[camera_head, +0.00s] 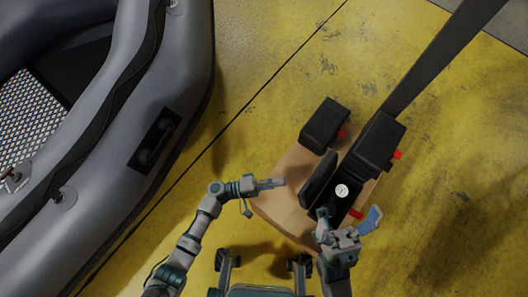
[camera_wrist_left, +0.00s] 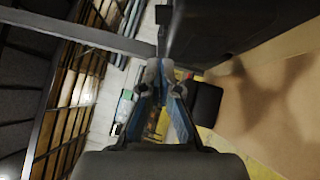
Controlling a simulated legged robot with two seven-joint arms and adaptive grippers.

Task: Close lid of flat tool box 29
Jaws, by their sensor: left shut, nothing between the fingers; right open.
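An open flat black tool box (camera_head: 347,205) sits on the wooden table, with its dark lid (camera_head: 317,180) raised on the left side. A round white label (camera_head: 341,190) shows at it; I cannot read its number. My right gripper (camera_head: 348,214) is open at the near end of the box, with one finger near the lid's lower end. Whether it touches is unclear. My left gripper (camera_head: 275,183) is shut and empty, left of the raised lid and apart from it. In the left wrist view, its fingers (camera_wrist_left: 166,80) are together beside a large dark surface (camera_wrist_left: 245,30).
The wooden table (camera_head: 275,205) also holds two closed black boxes (camera_head: 325,122) (camera_head: 379,141) at its far side, with red tabs. A dark beam (camera_head: 440,55) runs behind them. A grey inflatable boat (camera_head: 110,130) lies left. The table's left part is clear.

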